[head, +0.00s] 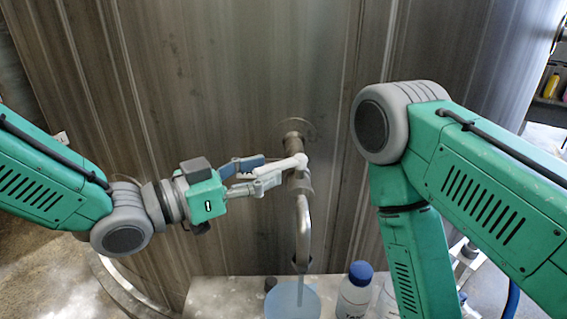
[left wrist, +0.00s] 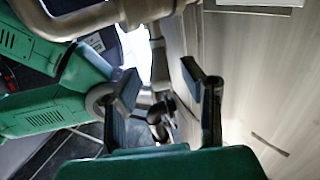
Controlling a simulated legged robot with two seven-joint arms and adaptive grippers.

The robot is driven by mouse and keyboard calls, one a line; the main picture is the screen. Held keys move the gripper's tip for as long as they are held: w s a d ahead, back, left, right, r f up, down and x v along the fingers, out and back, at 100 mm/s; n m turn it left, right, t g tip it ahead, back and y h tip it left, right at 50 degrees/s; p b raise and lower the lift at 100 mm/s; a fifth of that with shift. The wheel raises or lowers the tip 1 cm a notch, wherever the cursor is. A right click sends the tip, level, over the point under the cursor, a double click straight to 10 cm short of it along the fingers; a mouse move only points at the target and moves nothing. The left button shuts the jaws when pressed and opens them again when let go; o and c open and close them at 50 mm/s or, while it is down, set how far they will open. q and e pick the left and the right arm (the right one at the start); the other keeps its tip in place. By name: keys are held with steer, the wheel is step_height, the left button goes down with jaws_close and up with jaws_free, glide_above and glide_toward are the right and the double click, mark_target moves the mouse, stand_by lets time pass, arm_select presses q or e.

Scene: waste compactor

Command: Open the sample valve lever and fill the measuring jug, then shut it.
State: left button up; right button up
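The sample valve (head: 298,180) sticks out of a metal tank wall. Its pale lever (head: 283,165) points left, toward my left gripper. A curved spout (head: 304,228) hangs below the valve, over the measuring jug (head: 292,302). A thin pale streak runs from the spout mouth into the jug, which looks light blue inside; its level is unclear. My left gripper (head: 258,174) is at the lever's free end, its fingers apart. My right gripper is out of view.
A white bottle with a blue cap (head: 355,290) stands right of the jug on a pale ledge (head: 225,293). My right arm reaches down close to the bottle's right. The tank wall (head: 220,80) closes off the space behind the valve.

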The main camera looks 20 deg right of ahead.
arm_select(q)
steer(key=v, duration=0.7)
steer(key=shift+w, duration=0.1)
steer(key=s+a+f+n+y, duration=0.25)
steer(key=a+f, duration=0.25)
steer(key=f, duration=0.4)
steer(key=s+a+f+n+t+y, duration=0.1)
steer(key=a+f+n+y, duration=0.35)
steer(key=f, duration=0.55)
steer(key=s+a+f+n+y, duration=0.25)
steer(key=a+f, duration=0.25)
steer(key=f, duration=0.4)
steer(key=s+a+f+n+g+y, duration=0.2)
steer(key=s+a+f+y, duration=0.2)
steer(key=s+a+f, duration=0.2)
steer(key=s+a+f+n+g+y+b, duration=0.1)
steer(key=s+a+f+n+g+y, duration=0.2)
steer(key=s+a, duration=0.8)
step_height(320, 180, down, 3)
steer(key=shift+s+a+r+y, duration=0.1)
steer(key=shift+s+a+y, duration=0.25)
steer(key=shift+s, duration=0.7)
